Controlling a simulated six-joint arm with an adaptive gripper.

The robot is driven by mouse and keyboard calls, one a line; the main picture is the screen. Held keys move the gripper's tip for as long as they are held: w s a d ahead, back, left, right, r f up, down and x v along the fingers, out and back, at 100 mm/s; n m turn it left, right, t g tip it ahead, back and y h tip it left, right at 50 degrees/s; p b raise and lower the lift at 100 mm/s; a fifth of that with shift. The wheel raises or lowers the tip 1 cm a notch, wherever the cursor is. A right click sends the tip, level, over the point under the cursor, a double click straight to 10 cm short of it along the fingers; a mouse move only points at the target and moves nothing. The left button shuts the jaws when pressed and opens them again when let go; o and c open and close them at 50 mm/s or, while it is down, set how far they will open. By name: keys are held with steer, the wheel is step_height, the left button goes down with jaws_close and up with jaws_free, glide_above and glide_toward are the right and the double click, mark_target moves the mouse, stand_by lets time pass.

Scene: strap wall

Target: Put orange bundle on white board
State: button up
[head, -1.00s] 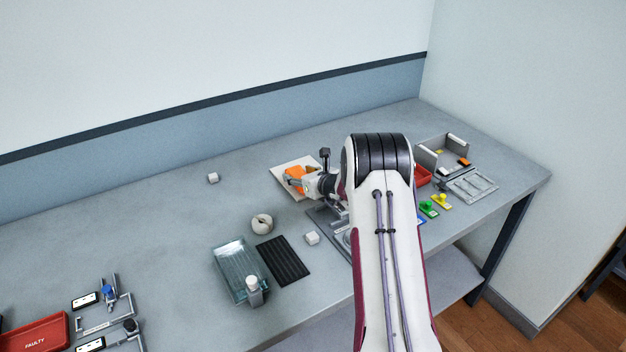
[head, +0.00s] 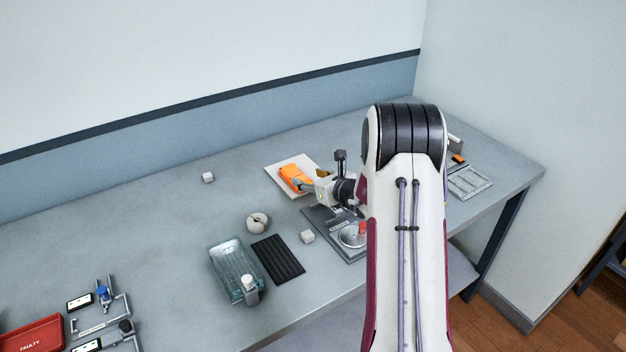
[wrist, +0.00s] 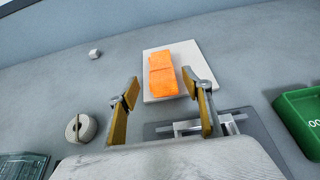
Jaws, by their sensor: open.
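The orange bundle (head: 295,177) lies on the white board (head: 277,179) toward the back of the table. In the wrist view the bundle (wrist: 166,74) rests on the board (wrist: 150,96), a little turned, inside its edges. My gripper (head: 303,186) is just in front of the bundle. In the wrist view my gripper (wrist: 160,92) has its two fingers spread apart with nothing between the pads. The bundle is beyond the fingertips and apart from them.
A grey fixture plate (head: 325,225) stands near my gripper. A green bin (wrist: 300,118) is at right in the wrist view. The back left is mostly clear.

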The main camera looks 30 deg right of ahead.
steer(key=shift+v, duration=0.85)
steer(key=s+a+r+n+g+y, duration=0.1)
steer(key=s+a+r+n+y, duration=0.1)
steer(key=a+r+n, duration=0.45)
steer(key=s+a+r+n+g+y, duration=0.1)
steer(key=s+a+r+n+y, duration=0.15)
steer(key=a, duration=0.75)
steer(key=s+a+r+n+g+y, duration=0.1)
steer(key=s+a+r+n+y, duration=0.15)
steer(key=a+r+n, duration=0.45)
steer(key=s+a+r+n+g, duration=0.2)
steer(key=s+a+n+g, duration=0.35)
steer(key=s+a, duration=0.7)
steer(key=s+d+n+h, duration=0.3)
steer(key=s+n, duration=0.4)
steer(key=s, duration=0.4)
steer(key=s+d+n+h, duration=0.4)
steer(key=s+n, duration=0.3)
steer(key=s, duration=0.4)
steer(key=shift+s+d+f+t, duration=0.2)
steer(key=shift+f+t, duration=0.15)
steer(key=shift+f, duration=0.05)
